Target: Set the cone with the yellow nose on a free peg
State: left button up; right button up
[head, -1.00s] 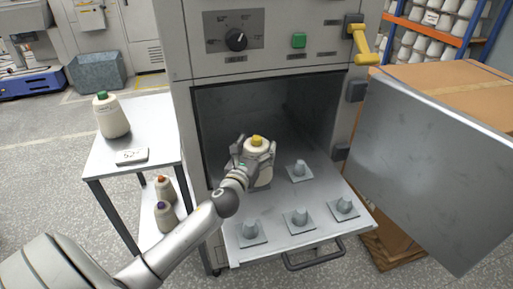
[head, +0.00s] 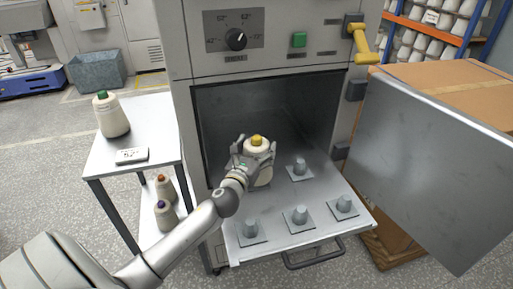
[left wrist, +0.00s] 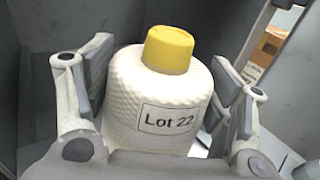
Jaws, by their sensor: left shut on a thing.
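The cone with the yellow nose (head: 257,141) is cream-white and stands upright over the back left part of the tray (head: 275,244). In the left wrist view the cone (left wrist: 160,95) shows a "Lot 22" label. My left gripper (head: 254,152) is shut on the cone, with a finger on each side of it. Whether a peg is under the cone is hidden. Bare pegs show at back right (head: 300,167), front right (head: 344,204), front middle (head: 300,216) and front left (head: 250,229). My right gripper is out of view.
The oven door (head: 435,170) stands open at the right.

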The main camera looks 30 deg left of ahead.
pick_arm(q)
jog(key=shift+f+b, duration=0.6)
jog(key=shift+f, duration=0.2)
jog(key=o, duration=1.7)
jog(key=v, duration=1.2)
